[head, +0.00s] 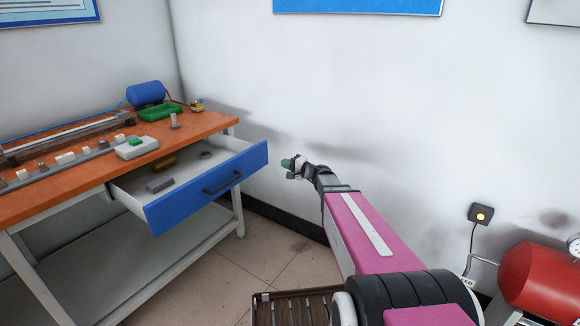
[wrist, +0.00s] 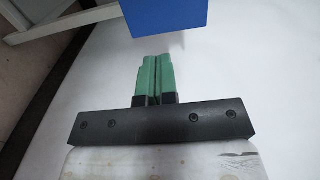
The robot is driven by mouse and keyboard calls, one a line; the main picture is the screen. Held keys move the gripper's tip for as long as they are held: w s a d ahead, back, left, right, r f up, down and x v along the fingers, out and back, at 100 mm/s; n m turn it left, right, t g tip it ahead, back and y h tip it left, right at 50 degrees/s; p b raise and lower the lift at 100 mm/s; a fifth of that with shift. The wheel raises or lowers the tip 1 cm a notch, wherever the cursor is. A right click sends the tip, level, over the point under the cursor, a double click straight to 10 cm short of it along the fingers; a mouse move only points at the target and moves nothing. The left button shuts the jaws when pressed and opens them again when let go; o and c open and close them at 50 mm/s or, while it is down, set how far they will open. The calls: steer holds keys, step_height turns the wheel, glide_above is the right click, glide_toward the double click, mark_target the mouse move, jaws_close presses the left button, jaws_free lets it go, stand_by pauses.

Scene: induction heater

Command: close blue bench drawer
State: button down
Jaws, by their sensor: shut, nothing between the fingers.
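The blue bench drawer (head: 207,193) is pulled out from under the orange bench top, and its inside shows. It has a dark bar handle (head: 222,183) on its blue front. A grey block (head: 160,185) and a yellowish-brown item (head: 165,163) lie inside. My gripper (head: 287,163) is just right of the drawer front's right end, with a gap between them. In the wrist view its green fingers (wrist: 153,75) are together and empty, pointing towards the drawer's blue panel (wrist: 165,18). The handle is not visible in the wrist view.
The bench (head: 195,127) holds a blue motor-like unit (head: 146,93), a green tray (head: 160,112) and a white box (head: 137,147). A brown slatted crate (head: 295,310) stands on the floor below my arm. A red tank (head: 541,276) stands at right, and a white wall rises behind.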

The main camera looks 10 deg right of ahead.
mark_target(265, 157)
steer(key=x, duration=0.9)
steer(key=shift+a, duration=0.1)
steer(key=x, duration=2.9)
steer(key=shift+a, duration=0.1)
steer(key=shift+w+a, duration=0.45)
steer(key=shift+a, duration=0.05)
